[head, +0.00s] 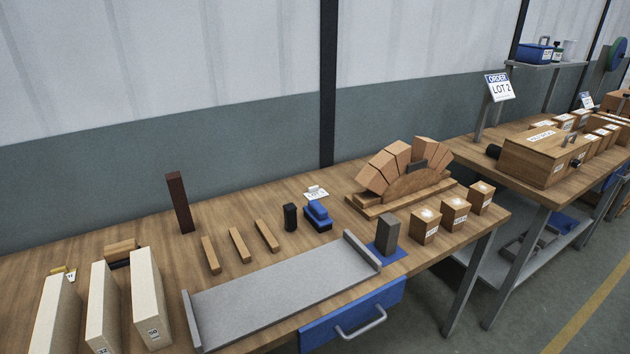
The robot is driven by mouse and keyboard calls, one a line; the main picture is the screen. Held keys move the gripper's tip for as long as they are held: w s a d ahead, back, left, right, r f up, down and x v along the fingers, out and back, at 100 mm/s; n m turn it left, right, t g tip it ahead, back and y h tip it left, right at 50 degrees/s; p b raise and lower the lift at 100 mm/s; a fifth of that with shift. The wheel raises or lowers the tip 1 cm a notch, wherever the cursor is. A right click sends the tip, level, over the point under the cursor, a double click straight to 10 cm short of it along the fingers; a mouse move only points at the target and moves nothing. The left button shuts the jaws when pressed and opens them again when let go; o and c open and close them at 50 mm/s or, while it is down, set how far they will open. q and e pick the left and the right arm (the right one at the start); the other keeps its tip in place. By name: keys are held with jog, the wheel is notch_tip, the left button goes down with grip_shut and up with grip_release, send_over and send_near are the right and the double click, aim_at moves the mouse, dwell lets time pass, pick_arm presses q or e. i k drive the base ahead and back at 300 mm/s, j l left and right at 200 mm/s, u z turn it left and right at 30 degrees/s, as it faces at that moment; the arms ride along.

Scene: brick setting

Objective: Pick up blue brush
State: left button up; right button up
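A blue object with a dark lower part, apparently the blue brush (318,214), rests on the wooden workbench (190,243). It sits behind the right half of a long grey tray, beside a small black block (290,217) on its left. A small white label card (316,193) stands just behind it. Nothing touches its top. Neither of my grippers shows in the head view.
The grey tray (280,285) with raised ends lies in front. A dark grey block (387,233) stands on a blue mat to the right. A brick arch (405,175) is behind right. Wooden strips (239,245) lie left; tall pale boards (150,300) stand farther left.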

aim_at(314, 213)
jog(key=i, duration=0.35)
jog(key=l, duration=2.35)
